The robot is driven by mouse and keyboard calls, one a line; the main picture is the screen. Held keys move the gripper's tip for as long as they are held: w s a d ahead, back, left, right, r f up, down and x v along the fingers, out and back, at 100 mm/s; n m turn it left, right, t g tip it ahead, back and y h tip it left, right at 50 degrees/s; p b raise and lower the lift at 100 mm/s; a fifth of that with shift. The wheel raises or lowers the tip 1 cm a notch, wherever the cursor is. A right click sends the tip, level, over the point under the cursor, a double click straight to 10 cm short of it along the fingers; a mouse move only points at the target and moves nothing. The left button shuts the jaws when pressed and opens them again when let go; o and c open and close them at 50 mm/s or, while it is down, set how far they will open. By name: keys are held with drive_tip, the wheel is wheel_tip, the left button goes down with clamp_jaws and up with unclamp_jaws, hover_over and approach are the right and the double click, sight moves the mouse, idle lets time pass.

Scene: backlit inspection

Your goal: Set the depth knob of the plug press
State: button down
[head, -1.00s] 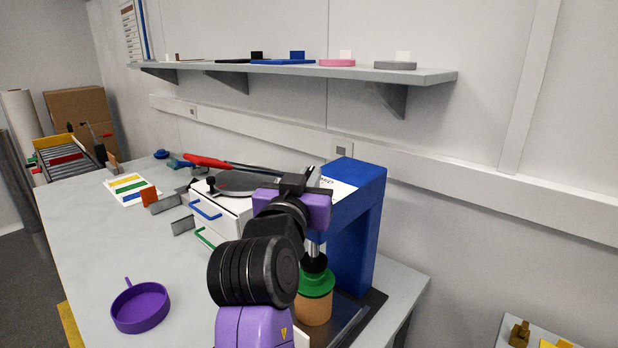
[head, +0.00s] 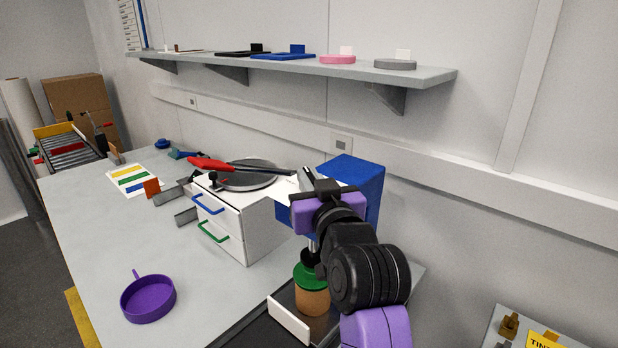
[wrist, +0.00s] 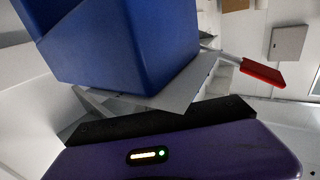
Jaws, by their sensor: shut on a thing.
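The blue plug press (head: 352,176) stands at the right end of the bench, and its blue body also fills the upper left of the wrist view (wrist: 130,50). Under its head are a green disc (head: 312,275) and a tan cylinder (head: 312,298). A white card or plate lies by the press top, partly covered. My gripper (head: 308,182), purple and black, is at the front of the press head, shut on what I take to be the depth knob. The knob itself is hidden behind my gripper and wrist, so its setting cannot be read.
A white drawer unit (head: 238,222) with blue and green handles stands left of the press, with a red-handled pan (head: 248,174) on top. A purple dish (head: 148,300) lies at the front left. A wall shelf (head: 300,68) runs above.

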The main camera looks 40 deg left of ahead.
drive_tip(key=n+g+y+b, duration=0.1)
drive_tip(key=n+g+b, duration=0.1)
drive_tip(key=g+b, duration=0.1)
drive_tip(key=f+n+g+y+b, duration=0.1)
drive_tip(key=n+g+y+b, duration=0.1)
drive_tip(key=b, duration=0.3)
drive_tip(key=shift+w+d+g, duration=0.1)
drive_tip(key=shift+g, duration=0.4)
drive_tip(key=n+g+b, duration=0.2)
drive_tip(key=g+b, duration=0.1)
drive_tip(key=shift+r+y+b, duration=0.3)
drive_tip(key=shift+y, duration=0.1)
drive_tip(key=shift+r+n+g, duration=0.1)
drive_tip(key=shift+n+g, duration=0.2)
drive_tip(key=shift+g, duration=0.1)
drive_tip(key=c, duration=1.5)
unclamp_jaws()
drive_tip(key=d+b, duration=0.1)
drive_tip(key=d, duration=0.6)
drive_tip(key=shift+s+d, duration=0.3)
drive_tip(key=shift+s, duration=0.05)
drive_tip(key=shift+r, duration=0.1)
